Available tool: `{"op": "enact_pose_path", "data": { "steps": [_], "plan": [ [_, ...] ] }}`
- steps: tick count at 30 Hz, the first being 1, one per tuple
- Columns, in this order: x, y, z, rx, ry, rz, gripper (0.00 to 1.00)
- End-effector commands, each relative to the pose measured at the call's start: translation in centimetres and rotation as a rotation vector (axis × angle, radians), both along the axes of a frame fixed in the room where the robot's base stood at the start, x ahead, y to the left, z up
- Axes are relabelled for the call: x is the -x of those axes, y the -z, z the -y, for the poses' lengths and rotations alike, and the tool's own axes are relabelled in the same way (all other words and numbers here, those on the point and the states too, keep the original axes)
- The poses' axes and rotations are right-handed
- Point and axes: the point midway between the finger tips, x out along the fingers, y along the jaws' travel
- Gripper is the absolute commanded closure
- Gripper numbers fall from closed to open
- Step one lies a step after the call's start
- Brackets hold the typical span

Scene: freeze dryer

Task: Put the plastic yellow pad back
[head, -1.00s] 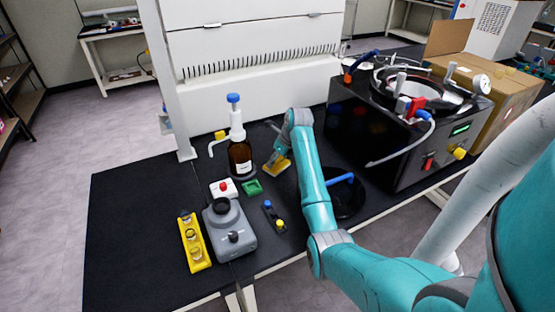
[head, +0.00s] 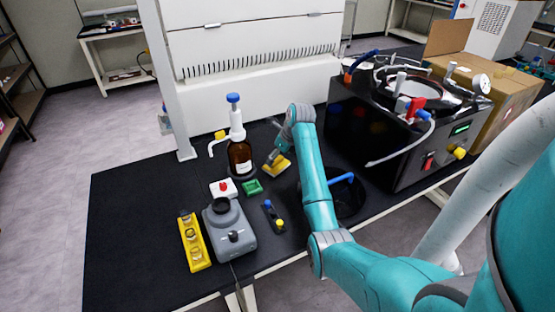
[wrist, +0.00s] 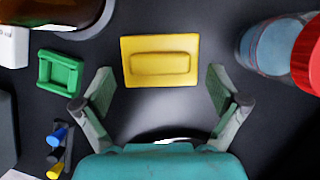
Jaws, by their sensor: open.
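The yellow pad (head: 278,164) is a flat rectangle lying on the black bench, right of the brown bottle. In the wrist view the yellow pad (wrist: 160,60) lies just beyond my fingertips, centred between them, with a raised rounded bar on top. My gripper (wrist: 161,83) is open and empty, its two fingers spread wider than the pad and not touching it. In the head view my gripper (head: 272,153) is partly hidden behind my own arm, close to the pad.
A green tray (head: 252,187) and the brown bottle (head: 240,157) with a blue-topped pump stand left of the pad. A red-capped container (wrist: 268,48) is at its right in the wrist view. The black machine (head: 385,140) stands to the right. The bench's left end is clear.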

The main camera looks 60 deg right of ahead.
Motion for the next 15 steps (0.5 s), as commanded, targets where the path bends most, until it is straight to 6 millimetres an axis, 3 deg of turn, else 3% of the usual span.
{"op": "enact_pose_path", "data": {
  "steps": [9, 15],
  "plan": [
    [2.4, -5.9, -0.3, 0.002, 0.001, 0.003, 0.04],
    [3.4, -8.5, -0.5, 0.002, 0.001, 0.002, 0.04]
  ]
}}
